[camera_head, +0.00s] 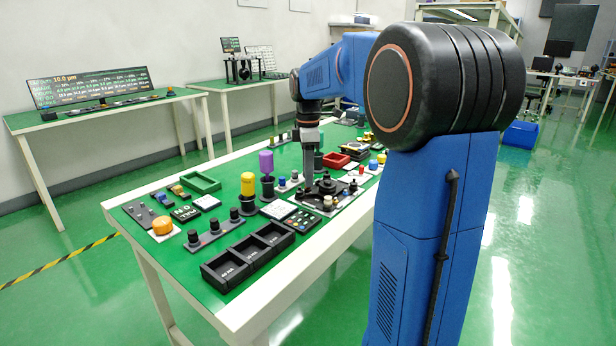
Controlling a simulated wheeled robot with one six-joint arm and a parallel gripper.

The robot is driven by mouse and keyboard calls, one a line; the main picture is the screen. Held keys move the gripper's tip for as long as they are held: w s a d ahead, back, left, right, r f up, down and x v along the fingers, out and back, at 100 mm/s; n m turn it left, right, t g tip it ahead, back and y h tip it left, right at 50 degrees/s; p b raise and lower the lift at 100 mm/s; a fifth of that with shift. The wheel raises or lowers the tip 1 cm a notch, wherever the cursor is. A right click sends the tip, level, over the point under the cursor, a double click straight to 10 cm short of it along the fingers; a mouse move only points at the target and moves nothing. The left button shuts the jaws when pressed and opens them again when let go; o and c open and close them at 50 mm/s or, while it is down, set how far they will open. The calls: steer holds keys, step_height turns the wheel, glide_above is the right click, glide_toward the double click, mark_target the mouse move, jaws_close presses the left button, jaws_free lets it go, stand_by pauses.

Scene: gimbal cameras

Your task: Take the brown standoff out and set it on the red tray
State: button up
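The red tray (336,160) lies on the green work table behind and to the right of my gripper. My gripper (309,186) points straight down over a black fixture plate (326,191) with several small round parts on it. Its fingertips are too small and too merged with the plate to show whether they are open or shut, or hold anything. A small cream part (328,202) stands at the front of the plate. I cannot pick out the brown standoff with certainty; it may be hidden by the gripper or too small to tell.
A green tray (201,182), a yellow cylinder (248,184) and a purple cylinder (266,162) stand left of my gripper. Black bins (248,254) line the front edge. A button box (300,221) sits close before the plate. The table is crowded.

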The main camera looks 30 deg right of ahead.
steer(key=shift+f, duration=0.55)
jaws_close()
steer(key=n, duration=0.6)
steer(key=shift+n, duration=0.3)
steer(key=n, duration=0.6)
steer(key=shift+r+n, duration=0.1)
steer(key=shift+n, duration=0.3)
steer(key=shift+r, duration=1.5)
